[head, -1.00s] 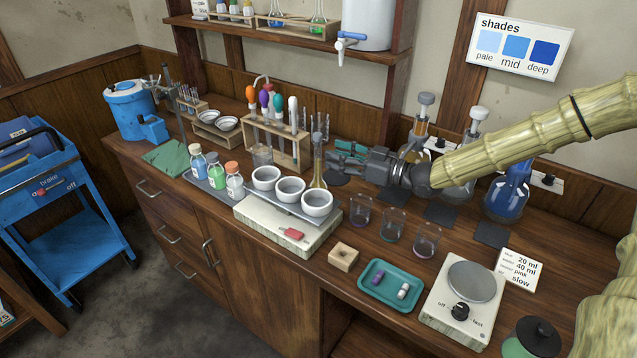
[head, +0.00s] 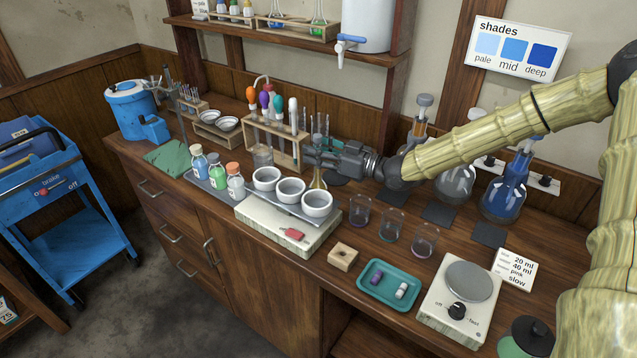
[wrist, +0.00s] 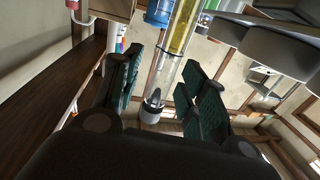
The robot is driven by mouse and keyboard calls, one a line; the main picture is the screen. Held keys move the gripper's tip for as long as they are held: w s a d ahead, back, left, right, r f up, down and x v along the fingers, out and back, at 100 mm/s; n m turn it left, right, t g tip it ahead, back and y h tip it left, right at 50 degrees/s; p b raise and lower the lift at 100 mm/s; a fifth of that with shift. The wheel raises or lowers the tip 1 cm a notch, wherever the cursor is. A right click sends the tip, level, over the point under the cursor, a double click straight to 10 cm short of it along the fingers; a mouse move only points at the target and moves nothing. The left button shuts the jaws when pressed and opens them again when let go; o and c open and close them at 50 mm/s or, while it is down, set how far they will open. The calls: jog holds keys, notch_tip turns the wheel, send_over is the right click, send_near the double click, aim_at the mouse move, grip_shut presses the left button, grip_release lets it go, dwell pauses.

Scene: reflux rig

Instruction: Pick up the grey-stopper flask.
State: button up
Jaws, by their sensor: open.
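A slim long-necked flask with yellowish liquid (head: 318,182) stands behind the three white bowls in the head view, its neck largely hidden by my gripper. In the wrist view its glass neck (wrist: 181,32) runs down between my fingers to a grey stopper (wrist: 152,104). My gripper (head: 309,153) is open, level and pointing left at the height of the neck. In the wrist view the dark green finger pads (wrist: 164,85) lie on either side of the neck, with a gap visible on both sides.
White bowls (head: 317,203) on a pale block stand just in front of the flask. A wooden rack (head: 285,150) with coloured-top tubes stands close on the left. Three glass beakers (head: 391,225) are at the right front. Larger stoppered flasks (head: 503,195) stand behind my arm.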

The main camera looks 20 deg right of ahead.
grip_shut()
jog(key=shift+r, duration=0.3)
dwell(0.5)
jog(key=shift+r+b, duration=0.8)
jog(key=shift+r, duration=3.9)
